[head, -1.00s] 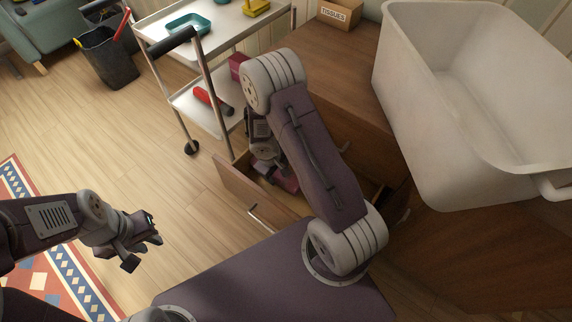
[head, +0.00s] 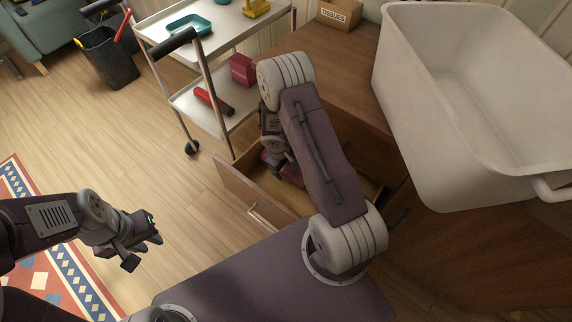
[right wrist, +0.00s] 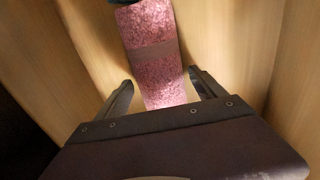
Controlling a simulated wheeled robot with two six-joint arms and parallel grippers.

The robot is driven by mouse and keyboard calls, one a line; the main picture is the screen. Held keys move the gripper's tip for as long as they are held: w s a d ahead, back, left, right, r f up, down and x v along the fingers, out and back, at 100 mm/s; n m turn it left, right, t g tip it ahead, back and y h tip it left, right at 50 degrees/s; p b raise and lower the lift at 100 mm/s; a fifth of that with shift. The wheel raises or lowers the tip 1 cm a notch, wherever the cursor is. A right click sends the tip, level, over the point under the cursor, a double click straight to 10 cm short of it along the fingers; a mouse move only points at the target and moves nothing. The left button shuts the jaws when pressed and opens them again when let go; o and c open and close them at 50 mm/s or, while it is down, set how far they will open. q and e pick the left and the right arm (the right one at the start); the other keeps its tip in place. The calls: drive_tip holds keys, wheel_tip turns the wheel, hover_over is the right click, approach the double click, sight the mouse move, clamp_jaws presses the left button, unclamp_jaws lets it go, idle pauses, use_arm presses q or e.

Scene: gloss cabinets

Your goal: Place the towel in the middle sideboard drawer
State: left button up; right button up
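A pink speckled towel (right wrist: 155,60) with a plain band lies in the open wooden sideboard drawer, whose front (head: 245,190) stands pulled out in the head view. The drawer's pale wooden inside (right wrist: 225,40) surrounds the towel in the right wrist view. My right gripper (right wrist: 160,77) is open, with one finger on each side of the towel's near end. I cannot tell whether the fingers touch it. In the head view my right arm hides much of the drawer's inside. My left gripper (head: 146,252) is open and empty above the floor at the left.
A trolley (head: 178,98) beside the drawer holds a teal tray (head: 190,25), a red box (head: 242,70) and a red-handled tool (head: 205,95).

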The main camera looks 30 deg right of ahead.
drive_tip(key=p+v, duration=0.6)
drive_tip(key=v, duration=0.6)
drive_tip(key=shift+r+p, duration=0.15)
drive_tip(key=shift+p, duration=0.2)
drive_tip(key=shift+a, duration=0.1)
